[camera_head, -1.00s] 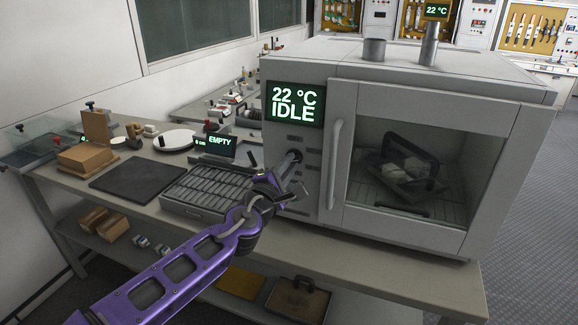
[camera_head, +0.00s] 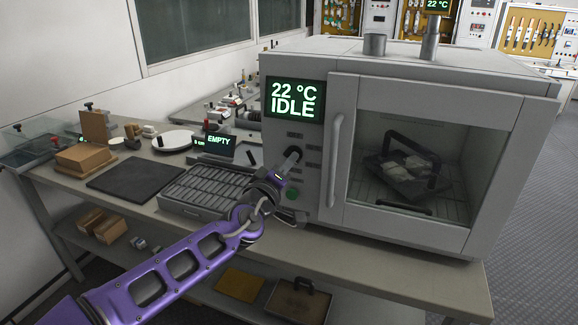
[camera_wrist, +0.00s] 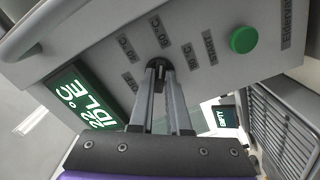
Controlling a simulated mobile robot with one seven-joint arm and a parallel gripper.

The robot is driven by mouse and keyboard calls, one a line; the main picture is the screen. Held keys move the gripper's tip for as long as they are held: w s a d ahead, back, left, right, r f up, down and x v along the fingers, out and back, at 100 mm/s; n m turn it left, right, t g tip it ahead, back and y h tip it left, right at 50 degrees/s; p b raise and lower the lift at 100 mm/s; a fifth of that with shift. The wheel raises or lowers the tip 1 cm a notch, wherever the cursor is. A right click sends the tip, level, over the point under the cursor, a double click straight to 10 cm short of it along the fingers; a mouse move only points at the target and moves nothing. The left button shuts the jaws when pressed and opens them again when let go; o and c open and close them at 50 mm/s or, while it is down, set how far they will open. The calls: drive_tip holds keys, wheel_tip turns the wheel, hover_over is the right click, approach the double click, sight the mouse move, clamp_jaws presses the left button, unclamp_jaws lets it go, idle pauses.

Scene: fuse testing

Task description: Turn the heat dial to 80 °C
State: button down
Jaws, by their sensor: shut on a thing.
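The heat dial (camera_wrist: 159,68) is a dark round knob on the oven's front panel, with small temperature labels around it in the wrist view. In the head view the dial (camera_head: 294,151) is mostly hidden by my fingers. My gripper (camera_wrist: 160,72) is shut on the dial, its two fingers reaching straight to the panel; it also shows in the head view (camera_head: 289,160). The oven (camera_head: 410,85) display (camera_head: 294,99) reads 22 °C and IDLE.
A green button (camera_wrist: 243,39) sits on the panel beside the dial. The oven door handle (camera_head: 335,160) stands out to the right. Behind the glass is a tray (camera_head: 405,182). A slotted grey rack (camera_head: 205,190) and a black mat (camera_head: 137,179) lie on the bench to the left.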

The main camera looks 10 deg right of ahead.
drive_tip(key=m+b, duration=0.1)
drive_tip(key=m, duration=1)
drive_tip(key=shift+w+a+b, duration=0.1)
drive_tip(key=shift+b, duration=0.25)
drive_tip(key=shift+m, duration=0.5)
drive_tip(key=c, duration=0.9)
unclamp_jaws()
drive_tip(key=shift+f, duration=0.1)
